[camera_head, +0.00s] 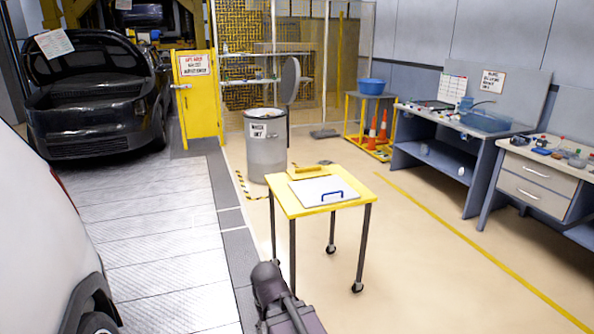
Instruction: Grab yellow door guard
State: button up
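A small yellow piece (308,172), which looks like the door guard, lies on the back part of a yellow-topped wheeled table (286,203). Its shape is hard to make out against the yellow top. A white panel with a blue handle (318,189) lies on the same table, just in front of it. A dark part of my arm shows at the bottom centre, in front of the table and well apart from it. My gripper's fingers are not in view.
A grey bin (265,150) stands behind the table. A yellow gate (199,105) with a sign and a black car (95,110) with its hood up are at the back left. A white car (40,240) is close on the left. Workbenches (440,150) line the right; floor between is clear.

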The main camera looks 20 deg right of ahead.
aim_at(318, 171)
jog(key=u, duration=0.3)
jog(key=i, duration=1.6)
jog(key=z, duration=0.4)
jog(key=i, duration=0.75)
jog(key=z, duration=0.6)
jog(key=i, duration=0.9)
jog(key=z, duration=0.1)
